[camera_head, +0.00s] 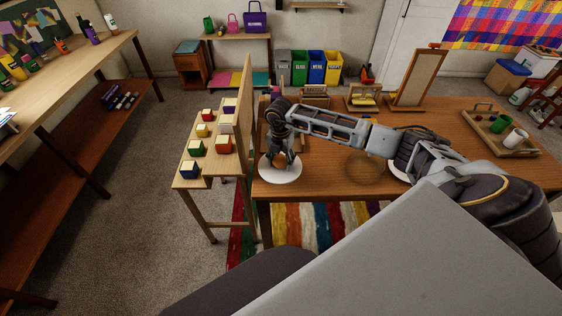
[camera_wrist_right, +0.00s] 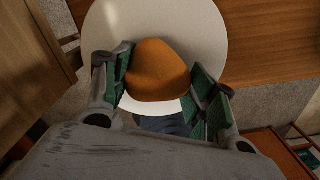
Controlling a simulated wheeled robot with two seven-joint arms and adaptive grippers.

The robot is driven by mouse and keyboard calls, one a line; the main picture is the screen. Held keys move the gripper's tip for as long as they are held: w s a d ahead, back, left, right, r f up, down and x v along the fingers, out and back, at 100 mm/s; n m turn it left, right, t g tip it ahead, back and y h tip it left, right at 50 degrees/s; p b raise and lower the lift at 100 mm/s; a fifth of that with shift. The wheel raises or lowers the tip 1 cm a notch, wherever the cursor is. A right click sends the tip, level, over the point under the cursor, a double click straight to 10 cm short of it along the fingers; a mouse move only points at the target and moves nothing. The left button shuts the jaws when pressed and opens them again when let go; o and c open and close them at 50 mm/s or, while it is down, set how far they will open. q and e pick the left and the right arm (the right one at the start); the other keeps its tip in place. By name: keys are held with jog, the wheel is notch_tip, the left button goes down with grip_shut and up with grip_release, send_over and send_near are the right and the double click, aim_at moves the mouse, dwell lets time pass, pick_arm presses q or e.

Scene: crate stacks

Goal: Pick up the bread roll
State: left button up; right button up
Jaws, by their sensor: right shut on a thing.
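The bread roll (camera_wrist_right: 157,72) shows orange-brown and rounded in the right wrist view, between the green-padded fingers of my right gripper (camera_wrist_right: 162,85). The gripper is shut on it. A round white plate (camera_wrist_right: 205,32) lies behind the roll in that view. In the head view my right gripper (camera_head: 284,160) points down over the white plate (camera_head: 283,176) at the left end of the wooden table; the roll is mostly hidden by the fingers there. I cannot tell whether the roll touches the plate. My left gripper is not in view.
A wooden panel (camera_head: 245,110) and a small side table with coloured blocks (camera_head: 195,147) stand just left of the plate. A tray (camera_head: 510,147) with a green cup (camera_head: 499,124) and a white mug (camera_head: 515,138) is at the table's right. An upright framed board (camera_head: 417,80) stands behind.

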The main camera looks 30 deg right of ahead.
aim_at(282, 158)
jog(key=shift+r, duration=0.45)
notch_tip(282, 158, up, 8)
jog(key=shift+f+b, duration=0.25)
jog(key=shift+b, duration=0.2)
jog(key=shift+r, duration=0.6)
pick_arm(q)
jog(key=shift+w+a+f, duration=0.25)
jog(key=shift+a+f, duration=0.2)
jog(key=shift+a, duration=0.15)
pick_arm(e)
jog(key=shift+d, duration=0.1)
